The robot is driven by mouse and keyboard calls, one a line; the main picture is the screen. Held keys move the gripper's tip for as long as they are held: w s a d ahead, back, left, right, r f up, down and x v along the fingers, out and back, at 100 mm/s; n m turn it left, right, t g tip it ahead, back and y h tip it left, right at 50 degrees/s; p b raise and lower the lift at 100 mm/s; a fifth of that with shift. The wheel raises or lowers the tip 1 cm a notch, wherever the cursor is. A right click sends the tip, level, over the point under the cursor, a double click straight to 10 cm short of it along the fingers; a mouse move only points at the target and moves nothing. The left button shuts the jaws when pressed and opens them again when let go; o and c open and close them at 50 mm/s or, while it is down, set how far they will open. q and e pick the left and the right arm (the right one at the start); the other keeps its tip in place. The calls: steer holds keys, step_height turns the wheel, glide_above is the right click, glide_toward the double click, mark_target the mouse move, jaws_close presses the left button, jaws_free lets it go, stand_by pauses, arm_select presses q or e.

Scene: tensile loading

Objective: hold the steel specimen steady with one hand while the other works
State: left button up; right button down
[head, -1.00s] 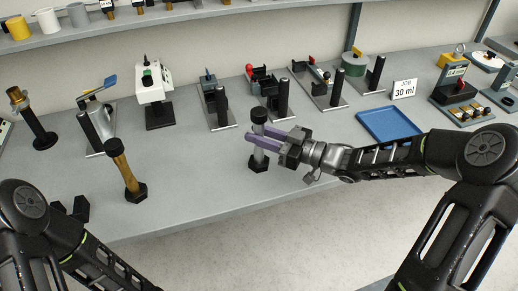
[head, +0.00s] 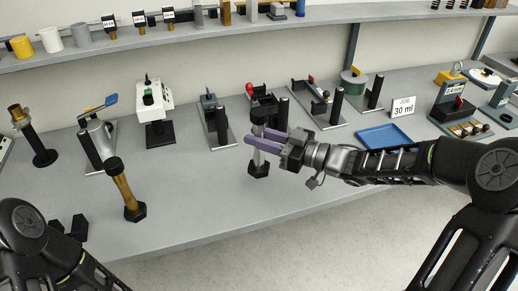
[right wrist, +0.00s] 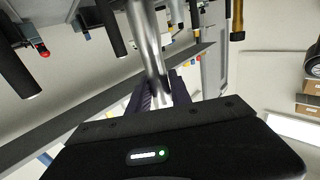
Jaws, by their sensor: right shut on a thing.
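The steel specimen (head: 259,150) is a pale metal bar with a black top cap and a black hexagonal foot, standing upright near the middle of the bench. My right gripper (head: 257,139) comes from the right with its purple fingers shut on the specimen's shaft below the top cap. Whether the foot touches the bench is hard to tell. In the right wrist view the shiny steel shaft (right wrist: 149,45) runs down between the fingers. My left arm is at the lower left, clear of the specimen; its gripper (head: 68,228) is dark and mostly hidden, its fingers unclear.
A brass specimen (head: 121,186) with black ends stands at left. Several test devices line the back of the bench, including a white one (head: 152,97). A blue tray (head: 372,141) and a 30 ml card (head: 403,107) are at right. The bench front between the two specimens is clear.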

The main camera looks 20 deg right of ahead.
mark_target(259, 123)
step_height(259, 123, up, 5)
steer(key=shift+f, duration=0.2)
stand_by(0.6)
